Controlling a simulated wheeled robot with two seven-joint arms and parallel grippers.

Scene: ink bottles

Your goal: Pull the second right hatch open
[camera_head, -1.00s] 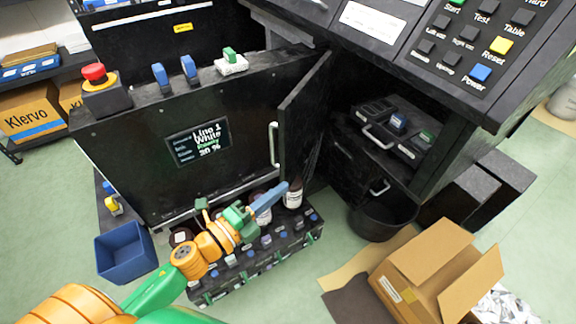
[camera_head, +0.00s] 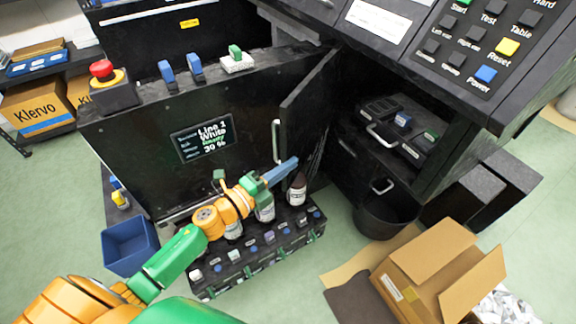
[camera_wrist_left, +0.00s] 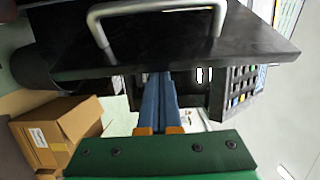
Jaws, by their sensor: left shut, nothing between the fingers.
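A black hatch (camera_head: 309,110) with a pale bar handle (camera_head: 276,141) stands swung out from the machine in the head view, beside the big dark front panel. My left gripper (camera_head: 288,167) is shut and empty, its blue fingers near the hatch's lower edge, below and right of the handle. In the left wrist view the handle (camera_wrist_left: 100,35) and the hatch (camera_wrist_left: 250,35) span the top. The shut fingers (camera_wrist_left: 160,88) point toward the hatch's edge; I cannot tell whether they touch it. I cannot tell which hatch counts as second right. My right gripper is not in view.
Dark ink bottles (camera_head: 297,188) stand on a black rack (camera_head: 262,275) under my left arm. An open bay right of the hatch holds drawers with handles (camera_head: 382,134). A black bin (camera_head: 385,217) and an open cardboard box (camera_head: 425,265) stand on the floor at right.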

